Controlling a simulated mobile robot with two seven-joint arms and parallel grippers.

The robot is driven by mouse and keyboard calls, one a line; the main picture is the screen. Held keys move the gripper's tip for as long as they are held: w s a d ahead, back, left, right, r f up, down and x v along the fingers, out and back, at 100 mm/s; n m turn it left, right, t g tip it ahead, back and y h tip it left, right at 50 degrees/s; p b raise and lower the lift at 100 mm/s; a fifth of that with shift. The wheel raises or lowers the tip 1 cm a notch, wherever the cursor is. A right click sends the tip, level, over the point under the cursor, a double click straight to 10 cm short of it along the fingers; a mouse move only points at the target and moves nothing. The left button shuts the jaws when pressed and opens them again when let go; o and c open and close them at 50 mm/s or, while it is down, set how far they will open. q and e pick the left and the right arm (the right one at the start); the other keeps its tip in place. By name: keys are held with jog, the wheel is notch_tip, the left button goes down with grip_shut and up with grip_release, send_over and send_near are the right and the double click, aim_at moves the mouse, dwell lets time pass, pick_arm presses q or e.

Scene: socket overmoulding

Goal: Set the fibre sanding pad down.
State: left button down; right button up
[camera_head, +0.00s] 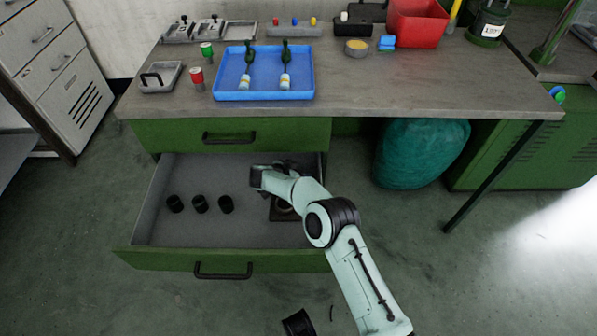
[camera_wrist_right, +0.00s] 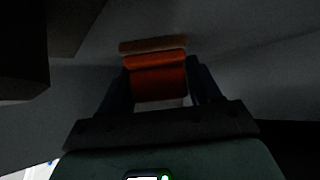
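The fibre sanding pad (camera_wrist_right: 158,84), an orange-red block with a tan strip along its far edge, shows in the right wrist view. My right gripper (camera_wrist_right: 158,70) has a finger against each side of it and holds it. In the head view my right arm reaches into the open drawer (camera_head: 240,232), and its hand hides the pad and the fingertips. A grey surface lies beyond the pad in the dark wrist view; I cannot tell whether the pad touches it. My left gripper is not in view.
Several black cylinders (camera_head: 199,204) stand in the drawer's left half. A dark item (camera_head: 284,211) lies beside my wrist, partly hidden. The drawer's front left floor is bare. Above, the workbench (camera_head: 350,88) holds a blue tray (camera_head: 232,95) and a red bin (camera_head: 416,27).

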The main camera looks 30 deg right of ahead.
jog(key=shift+o, duration=1.2)
jog(key=shift+r, duration=0.25)
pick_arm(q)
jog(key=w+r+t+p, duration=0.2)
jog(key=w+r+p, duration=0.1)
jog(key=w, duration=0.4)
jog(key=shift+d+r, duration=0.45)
pick_arm(e)
jog(key=v, duration=1.2)
jog(key=shift+f, duration=0.1)
pick_arm(q)
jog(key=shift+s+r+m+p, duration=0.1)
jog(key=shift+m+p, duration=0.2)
jog(key=shift+p, duration=0.1)
